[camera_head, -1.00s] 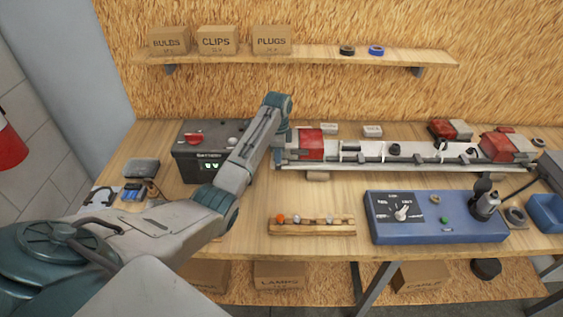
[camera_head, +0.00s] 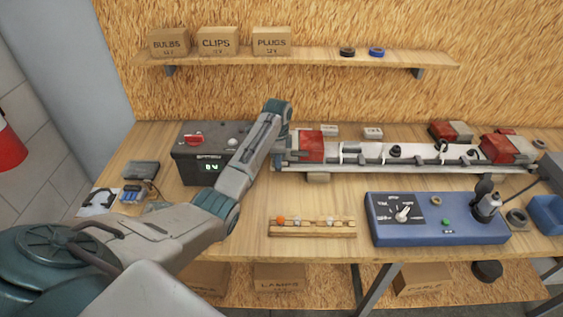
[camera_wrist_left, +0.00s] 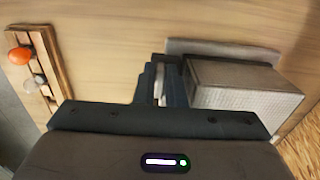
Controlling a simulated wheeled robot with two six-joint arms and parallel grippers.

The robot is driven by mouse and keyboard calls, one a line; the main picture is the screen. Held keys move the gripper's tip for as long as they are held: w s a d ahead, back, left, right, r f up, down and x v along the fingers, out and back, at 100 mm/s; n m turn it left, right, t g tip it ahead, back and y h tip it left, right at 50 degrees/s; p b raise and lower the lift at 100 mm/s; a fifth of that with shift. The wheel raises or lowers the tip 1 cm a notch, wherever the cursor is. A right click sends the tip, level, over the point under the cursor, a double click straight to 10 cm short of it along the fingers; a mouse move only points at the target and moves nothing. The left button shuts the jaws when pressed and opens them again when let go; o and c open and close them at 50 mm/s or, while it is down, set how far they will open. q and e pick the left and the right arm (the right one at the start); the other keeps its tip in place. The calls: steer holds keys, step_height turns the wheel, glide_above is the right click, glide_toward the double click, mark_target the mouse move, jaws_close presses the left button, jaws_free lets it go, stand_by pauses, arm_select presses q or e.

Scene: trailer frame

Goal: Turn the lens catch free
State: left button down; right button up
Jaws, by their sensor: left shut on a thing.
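The left lamp's red and pale lens (camera_head: 311,146) sits at the left end of the long light bar (camera_head: 375,168). In the left wrist view the lens (camera_wrist_left: 245,88) looks like a grey ribbed block right beside my fingers. My left gripper (camera_head: 279,160) is at the lens's left end, pointing down. In the left wrist view its fingers (camera_wrist_left: 160,88) are shut on a small pale piece, apparently the lens catch, mostly hidden between them. Its turn angle cannot be made out. My right gripper is not in view.
A wooden bulb rack (camera_head: 312,230) with an orange bulb lies in front of the bar. A blue test box (camera_head: 440,232) stands to its right. A dark battery box (camera_head: 195,170) stands left, close to my arm. Bare bench lies between rack and bar.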

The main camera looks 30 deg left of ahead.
arm_select(q)
steer(key=shift+r+m+p, duration=0.15)
steer(key=shift+m+p, duration=0.35)
steer(key=shift+m, duration=0.3)
steer(key=shift+m+p, duration=0.4)
steer(key=shift+m, duration=1.5)
steer(key=m, duration=0.5)
steer(key=shift+f, duration=0.25)
